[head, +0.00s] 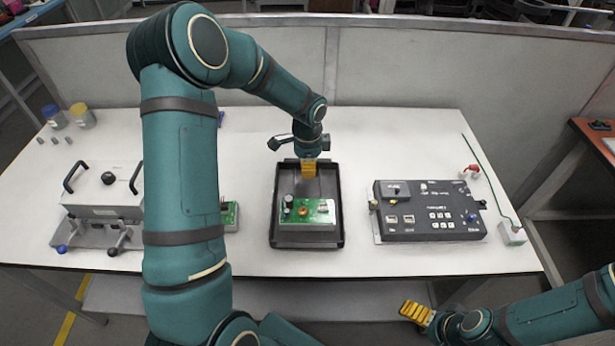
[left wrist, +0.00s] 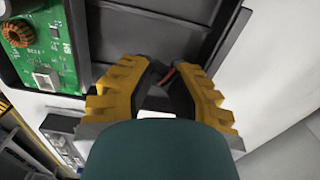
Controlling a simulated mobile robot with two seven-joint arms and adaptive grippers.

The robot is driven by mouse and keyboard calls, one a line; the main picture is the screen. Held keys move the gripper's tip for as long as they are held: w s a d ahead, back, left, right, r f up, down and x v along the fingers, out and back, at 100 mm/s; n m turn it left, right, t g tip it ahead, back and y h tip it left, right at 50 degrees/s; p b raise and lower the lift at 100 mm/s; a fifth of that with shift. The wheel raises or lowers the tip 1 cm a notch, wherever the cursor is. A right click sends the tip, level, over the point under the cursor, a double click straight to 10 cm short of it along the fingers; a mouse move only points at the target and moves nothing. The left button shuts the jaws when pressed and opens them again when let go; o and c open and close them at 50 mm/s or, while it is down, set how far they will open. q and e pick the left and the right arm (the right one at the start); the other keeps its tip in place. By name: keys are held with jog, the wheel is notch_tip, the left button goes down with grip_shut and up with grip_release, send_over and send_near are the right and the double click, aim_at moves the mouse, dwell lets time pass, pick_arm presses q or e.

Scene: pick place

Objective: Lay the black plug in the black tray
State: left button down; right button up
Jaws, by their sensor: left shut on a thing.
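The black tray (head: 273,222) lies in the middle of the table; its dark inside also shows in the left wrist view (left wrist: 118,28). My left gripper (head: 309,172) reaches down over the far end of the tray. In the left wrist view its yellow fingers (left wrist: 166,76) are closed around a small dark thing with a bit of red, the black plug (left wrist: 172,88), mostly hidden by the fingers. The plug cannot be made out in the head view. My right gripper (head: 417,313) is low at the front right, off the table; its finger opening is unclear.
A green circuit board (head: 318,216) fills the near part of the tray. A dark control box (head: 430,222) stands right of the tray. A metal case with black handles (head: 98,190) is at the left, jars (head: 83,116) behind it. White table shows between tray and control box.

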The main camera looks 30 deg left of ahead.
aim_at(307, 183)
pick_arm(q)
notch_tip(307, 183, down, 3)
jog(key=shift+f+b, duration=0.1)
jog(key=shift+b, duration=0.3)
jog(key=shift+f, duration=0.4)
jog(key=c, duration=1)
grip_release()
jog(key=shift+r, duration=0.45)
notch_tip(307, 183, up, 12)
jog(key=p, duration=0.3)
jog(key=shift+r, duration=0.1)
